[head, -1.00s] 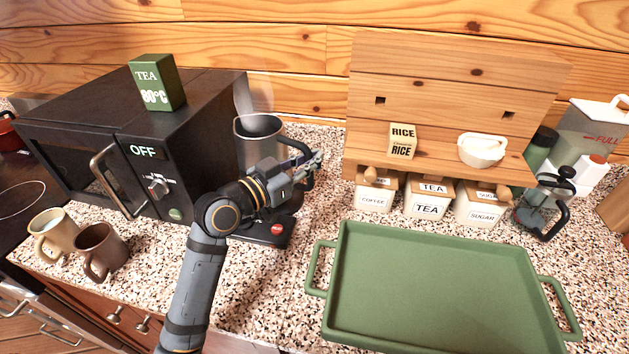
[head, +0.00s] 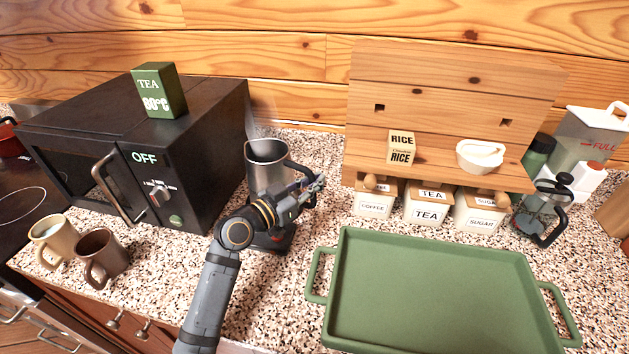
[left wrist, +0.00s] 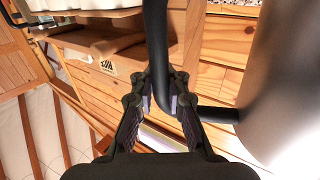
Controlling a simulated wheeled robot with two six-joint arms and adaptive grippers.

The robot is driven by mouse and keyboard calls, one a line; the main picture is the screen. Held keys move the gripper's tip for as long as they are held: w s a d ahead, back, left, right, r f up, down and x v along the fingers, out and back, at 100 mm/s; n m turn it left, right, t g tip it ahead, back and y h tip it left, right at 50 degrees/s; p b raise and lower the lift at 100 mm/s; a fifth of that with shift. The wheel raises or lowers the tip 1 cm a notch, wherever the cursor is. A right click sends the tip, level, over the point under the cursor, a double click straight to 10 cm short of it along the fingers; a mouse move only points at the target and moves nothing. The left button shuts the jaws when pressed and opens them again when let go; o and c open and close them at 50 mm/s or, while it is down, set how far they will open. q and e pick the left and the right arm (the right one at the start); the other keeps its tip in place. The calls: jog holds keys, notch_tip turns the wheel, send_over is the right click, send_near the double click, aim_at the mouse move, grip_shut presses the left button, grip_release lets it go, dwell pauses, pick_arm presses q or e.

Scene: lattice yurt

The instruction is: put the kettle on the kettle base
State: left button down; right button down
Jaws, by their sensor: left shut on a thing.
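The steel kettle (head: 266,172) stands upright, open at the top, right of the microwave in the head view. Its dark handle (head: 300,168) points right. My left gripper (head: 312,188) is shut on this handle. In the left wrist view the fingers (left wrist: 163,95) close around the dark handle (left wrist: 157,50), with the kettle's grey body (left wrist: 285,100) at right. The black kettle base (head: 268,243) lies on the counter below the kettle, partly behind my left arm. My arm hides the kettle's bottom, so I cannot tell whether it touches the base. My right gripper is not in view.
A black microwave (head: 195,150) with a tea box (head: 158,92) on top stands close left of the kettle. Two mugs sit at the left front. A green tray (head: 435,290) lies at right, before a wooden shelf (head: 450,110) and canisters. Speckled counter is free between base and tray.

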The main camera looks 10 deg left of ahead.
pick_arm(q)
jog(key=c, duration=1.3)
grip_release()
jog(key=shift+c, duration=0.2)
jog(key=shift+r, duration=0.1)
jog(key=p+v, duration=0.2)
jog(key=v, duration=1)
jog(key=shift+s, duration=0.1)
